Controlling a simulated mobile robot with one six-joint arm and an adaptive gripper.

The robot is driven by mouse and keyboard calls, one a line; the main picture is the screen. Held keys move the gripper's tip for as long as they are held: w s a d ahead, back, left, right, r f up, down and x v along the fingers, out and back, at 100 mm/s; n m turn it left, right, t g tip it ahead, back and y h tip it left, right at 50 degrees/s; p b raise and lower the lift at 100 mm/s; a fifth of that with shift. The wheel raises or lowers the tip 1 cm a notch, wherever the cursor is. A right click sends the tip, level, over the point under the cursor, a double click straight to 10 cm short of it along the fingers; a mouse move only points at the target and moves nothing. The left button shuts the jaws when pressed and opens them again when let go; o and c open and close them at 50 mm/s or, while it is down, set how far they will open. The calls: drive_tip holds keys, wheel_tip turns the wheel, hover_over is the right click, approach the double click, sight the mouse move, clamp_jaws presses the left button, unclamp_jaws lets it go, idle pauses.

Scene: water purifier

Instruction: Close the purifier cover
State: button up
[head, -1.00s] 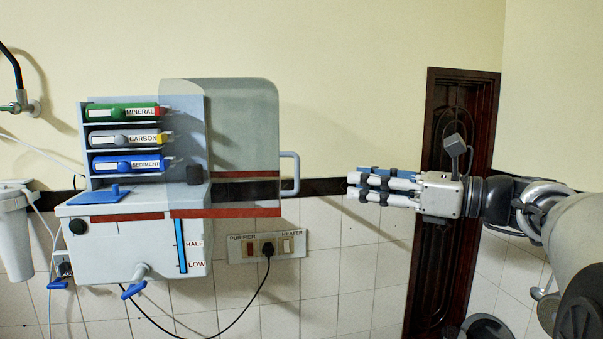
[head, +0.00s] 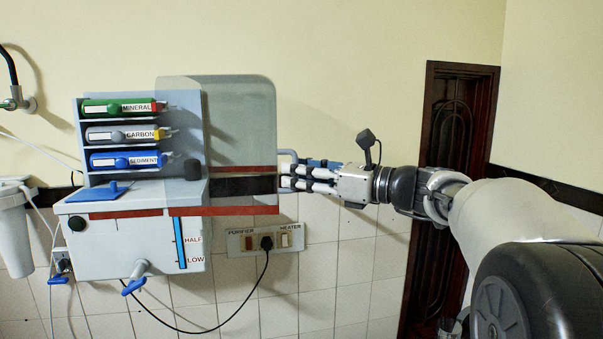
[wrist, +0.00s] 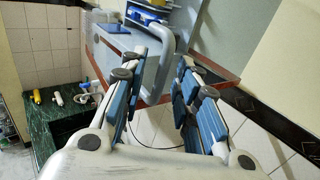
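The purifier (head: 140,242) is a pale grey wall unit at left in the head view. Its see-through purifier cover (head: 240,120) stands open, reaching right past the body, with a red-brown band along its lower edge. A grey U-shaped handle (head: 291,155) sits on the cover's right edge, partly hidden by my fingers. My gripper (head: 284,178) is at that edge, level with the handle's lower part. In the wrist view the fingers are spread, and the handle (wrist: 165,55) shows between them, close to the left finger. Whether they touch is unclear.
Green, grey and blue cartridges (head: 122,135) sit in the purifier's open shelves. A switch panel (head: 265,239) with a plugged black cord is on the wall below the cover. A dark door (head: 462,130) is behind my arm. A green counter (wrist: 55,125) shows in the wrist view.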

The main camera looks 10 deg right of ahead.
drive_tip(key=shift+c, duration=0.4)
clamp_jaws()
